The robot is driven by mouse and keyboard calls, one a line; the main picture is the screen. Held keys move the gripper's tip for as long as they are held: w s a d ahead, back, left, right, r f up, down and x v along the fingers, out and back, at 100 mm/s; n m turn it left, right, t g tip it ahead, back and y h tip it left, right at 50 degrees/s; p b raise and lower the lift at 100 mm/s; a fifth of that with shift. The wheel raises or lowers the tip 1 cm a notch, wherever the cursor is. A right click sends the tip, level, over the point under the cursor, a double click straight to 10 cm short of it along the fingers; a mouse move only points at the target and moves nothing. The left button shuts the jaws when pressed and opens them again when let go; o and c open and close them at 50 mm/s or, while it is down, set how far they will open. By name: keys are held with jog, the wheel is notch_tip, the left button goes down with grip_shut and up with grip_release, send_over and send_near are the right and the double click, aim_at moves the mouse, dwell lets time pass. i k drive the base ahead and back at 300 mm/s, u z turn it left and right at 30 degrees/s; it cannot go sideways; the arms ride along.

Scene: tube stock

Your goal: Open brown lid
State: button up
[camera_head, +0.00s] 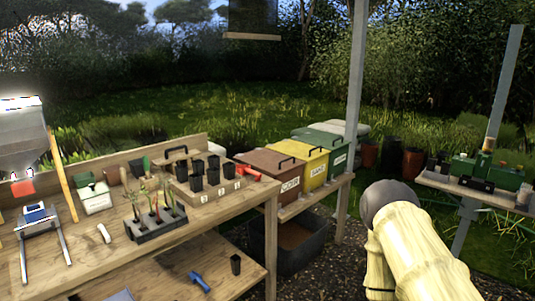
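The brown lid (268,163) sits flat and closed on a brown bin (290,190) that has a pale label on its front. A dark handle stands up from the lid near its right side. The bin is on a low wooden shelf behind and right of the workbench. It is first in a row with a yellow bin (312,170) and a green bin (340,158). Part of my arm (410,245), pale and jointed with a dark rounded end, fills the lower right. It is apart from the bins. My gripper's fingers are not visible.
A wooden workbench (205,235) at left holds black pots, a seedling tray (155,225) and a red tool (250,174). A grey post (352,100) rises right of the bins. A dark tub (310,245) stands below. A side shelf (480,191) is at right.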

aim_at(274, 163)
jog(key=i, duration=1.35)
jog(key=u, duration=0.75)
